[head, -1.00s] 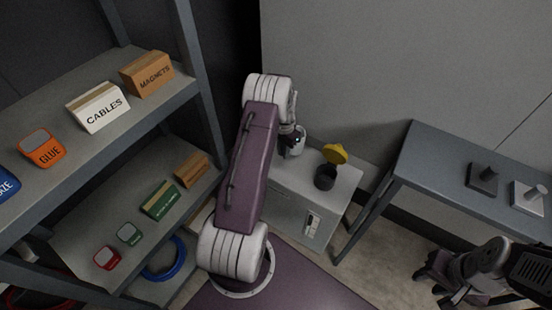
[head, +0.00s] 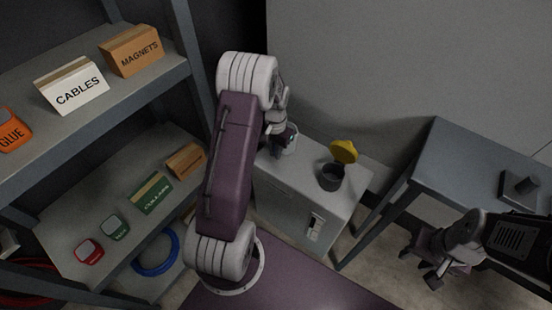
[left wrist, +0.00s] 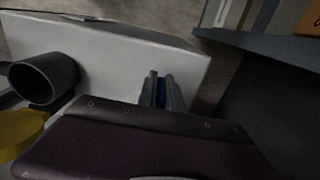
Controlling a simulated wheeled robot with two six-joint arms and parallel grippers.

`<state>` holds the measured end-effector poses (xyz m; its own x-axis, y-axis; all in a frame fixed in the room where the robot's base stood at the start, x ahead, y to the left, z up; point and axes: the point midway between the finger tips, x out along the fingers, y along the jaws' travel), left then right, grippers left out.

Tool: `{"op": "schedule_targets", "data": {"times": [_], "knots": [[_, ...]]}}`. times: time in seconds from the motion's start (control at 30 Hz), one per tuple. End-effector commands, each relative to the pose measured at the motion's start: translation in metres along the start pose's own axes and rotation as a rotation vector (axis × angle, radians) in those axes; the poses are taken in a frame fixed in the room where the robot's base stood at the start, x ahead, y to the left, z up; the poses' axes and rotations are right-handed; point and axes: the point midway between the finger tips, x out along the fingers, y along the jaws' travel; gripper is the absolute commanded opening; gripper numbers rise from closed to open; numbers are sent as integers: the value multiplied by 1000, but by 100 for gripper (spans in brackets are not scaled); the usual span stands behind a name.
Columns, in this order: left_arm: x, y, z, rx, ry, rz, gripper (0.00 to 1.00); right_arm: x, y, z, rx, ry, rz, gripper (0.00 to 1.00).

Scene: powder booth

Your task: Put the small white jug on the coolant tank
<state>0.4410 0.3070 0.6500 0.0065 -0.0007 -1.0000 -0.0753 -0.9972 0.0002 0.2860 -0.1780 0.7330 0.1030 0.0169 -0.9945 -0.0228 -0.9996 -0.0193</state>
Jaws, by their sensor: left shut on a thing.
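The coolant tank (head: 285,205) is a pale grey box with a dark round filler neck (head: 331,177) and a yellow cap (head: 344,151) on top. It also shows in the left wrist view (left wrist: 110,50). My left gripper (head: 284,138) is at the back left of the tank's top, shut on the small white jug (head: 291,145). The jug is partly hidden by the gripper, and I cannot tell whether it touches the tank. In the left wrist view, the fingers (left wrist: 160,92) are close together and the jug is not clearly seen. My right gripper (head: 421,267) is open and empty at the lower right.
A shelf unit (head: 130,100) with labelled boxes stands close on the left. A grey table (head: 470,165) stands right of the tank. A wall is behind. The tank's top is clear between the jug and the filler neck.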

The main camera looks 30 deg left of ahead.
Motion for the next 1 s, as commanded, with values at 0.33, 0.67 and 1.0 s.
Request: {"op": "schedule_targets", "data": {"times": [0.33, 0.67, 1.0], "knots": [[37, 0, 0, 0, 0, 0, 0, 12, 0, 1, 0, 0, 0, 36], [40, 0, 0, 0, -1, 0, 25, 12, 0, 1, 0, 0, 0, 36], [38, 0, 0, 0, 0, 0, 32, 12, 0, 1, 0, 0, 0, 36]]}}
